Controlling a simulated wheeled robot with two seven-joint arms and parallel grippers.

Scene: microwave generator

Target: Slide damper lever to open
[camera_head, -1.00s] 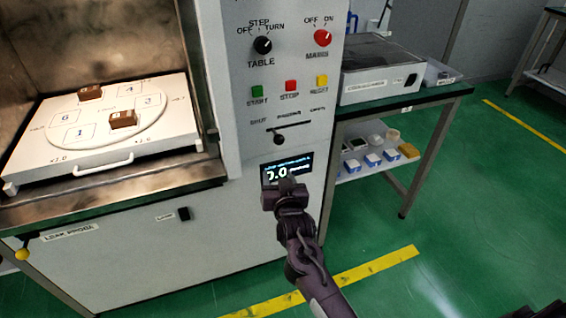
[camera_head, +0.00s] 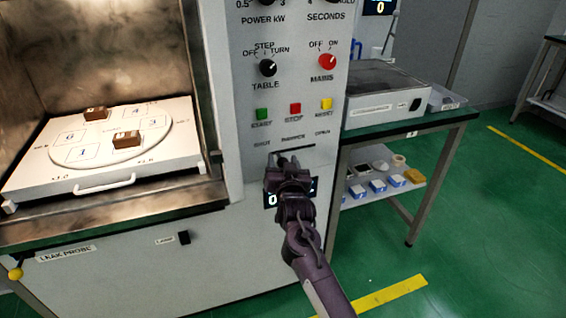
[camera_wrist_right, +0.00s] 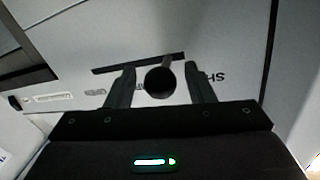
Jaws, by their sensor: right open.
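The damper lever is a dark round knob (camera_wrist_right: 160,84) on a short stem. In the right wrist view, which is upside down, it sits near the right end of its slot (camera_wrist_right: 120,66), beside the partly hidden SHUT label. In the head view the slot (camera_head: 305,149) runs below the labels SHUT, DAMPER and OPEN, and my gripper hides the knob. My right gripper (camera_head: 287,161) is open at the panel, also in the wrist view (camera_wrist_right: 160,74), with one finger on each side of the knob and gaps showing. My left gripper is not in view.
Above the slot are the green START (camera_head: 262,114), red STOP (camera_head: 295,109) and yellow RESET (camera_head: 326,104) buttons. A display (camera_head: 271,199) lies below, partly behind my gripper. A side table (camera_head: 440,100) with a box stands to the right. An open chamber with a turntable (camera_head: 80,150) is left.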

